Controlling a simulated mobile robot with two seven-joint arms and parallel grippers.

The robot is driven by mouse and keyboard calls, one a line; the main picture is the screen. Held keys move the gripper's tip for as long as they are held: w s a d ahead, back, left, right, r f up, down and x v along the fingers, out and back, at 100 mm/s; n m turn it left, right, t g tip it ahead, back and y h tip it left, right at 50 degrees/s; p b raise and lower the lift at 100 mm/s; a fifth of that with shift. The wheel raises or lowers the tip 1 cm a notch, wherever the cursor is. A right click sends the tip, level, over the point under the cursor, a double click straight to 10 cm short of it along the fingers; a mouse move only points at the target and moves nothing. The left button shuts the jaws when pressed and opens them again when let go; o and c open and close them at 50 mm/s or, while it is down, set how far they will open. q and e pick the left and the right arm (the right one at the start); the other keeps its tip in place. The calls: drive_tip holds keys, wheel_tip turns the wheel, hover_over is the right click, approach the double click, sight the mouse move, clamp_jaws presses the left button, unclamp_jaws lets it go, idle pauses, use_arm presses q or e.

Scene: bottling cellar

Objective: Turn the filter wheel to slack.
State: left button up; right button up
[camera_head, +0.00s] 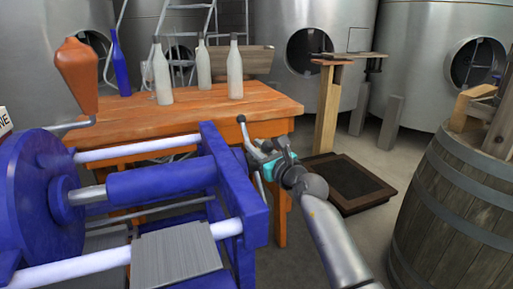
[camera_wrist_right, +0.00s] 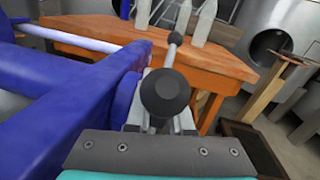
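The blue plate filter (camera_head: 162,184) fills the left of the head view. Its wheel (camera_head: 244,131) shows at the right end as thin metal spokes with dark ball ends. In the right wrist view a large dark ball (camera_wrist_right: 165,93) is close to the camera, and a spoke with a smaller ball (camera_wrist_right: 175,38) rises behind it. My right gripper (camera_head: 266,158), with teal parts, is at the wheel, right of the blue end frame. Grey finger parts show on both sides of the large ball, which hides the space between them. My left gripper is out of view.
A wooden table (camera_head: 190,112) with several bottles and an orange-brown vessel (camera_head: 76,72) stands behind the filter. A barrel (camera_head: 455,210) stands at the right. A dark low tray (camera_head: 345,180) lies on the floor beyond my right arm. Steel tanks line the back.

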clamp_jaws()
drive_tip(key=shift+f, duration=0.1)
idle(1.0)
